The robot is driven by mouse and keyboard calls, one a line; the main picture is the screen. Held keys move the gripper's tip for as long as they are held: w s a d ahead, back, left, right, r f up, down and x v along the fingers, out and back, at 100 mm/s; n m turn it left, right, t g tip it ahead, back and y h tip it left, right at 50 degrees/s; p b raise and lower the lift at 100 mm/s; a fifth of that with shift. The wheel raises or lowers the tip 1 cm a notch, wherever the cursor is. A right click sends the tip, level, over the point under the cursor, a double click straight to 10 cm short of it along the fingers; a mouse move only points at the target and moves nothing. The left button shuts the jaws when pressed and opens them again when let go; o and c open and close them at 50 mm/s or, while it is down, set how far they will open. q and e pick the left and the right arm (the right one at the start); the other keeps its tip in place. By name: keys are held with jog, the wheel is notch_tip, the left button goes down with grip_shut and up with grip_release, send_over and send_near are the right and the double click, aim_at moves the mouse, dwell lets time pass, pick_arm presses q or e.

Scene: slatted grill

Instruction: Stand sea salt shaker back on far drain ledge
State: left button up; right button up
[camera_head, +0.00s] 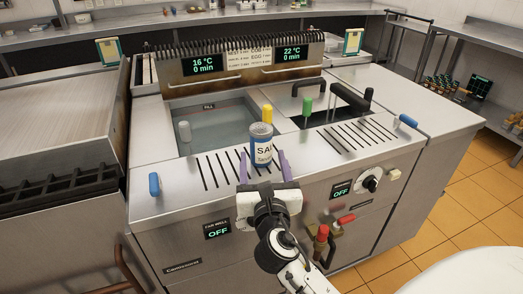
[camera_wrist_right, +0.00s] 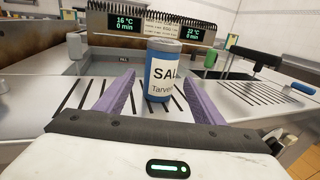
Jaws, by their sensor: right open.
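The sea salt shaker (camera_head: 261,153) is a blue can with a white label and grey top. It stands upright on the slotted steel drain ledge (camera_head: 203,181) in front of the left well, and shows in the wrist view (camera_wrist_right: 160,72) with its label facing me. My right gripper (camera_head: 264,164) is open, and its purple fingers lie to either side of the shaker, with gaps visible in the wrist view (camera_wrist_right: 158,92). I cannot tell how far the fingertips reach along it. My left gripper is not in view.
The water-filled left well (camera_head: 212,124) lies behind the shaker. A yellow knob (camera_head: 267,114) rises just behind it, and a green knob (camera_head: 307,106) stands farther right. A second slotted ledge (camera_head: 360,134) on the right is clear. Black handles (camera_head: 350,97) stick up behind it.

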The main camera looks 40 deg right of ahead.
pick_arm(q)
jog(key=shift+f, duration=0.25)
pick_arm(e)
jog(key=v, duration=0.6)
jog(key=shift+s, duration=0.1)
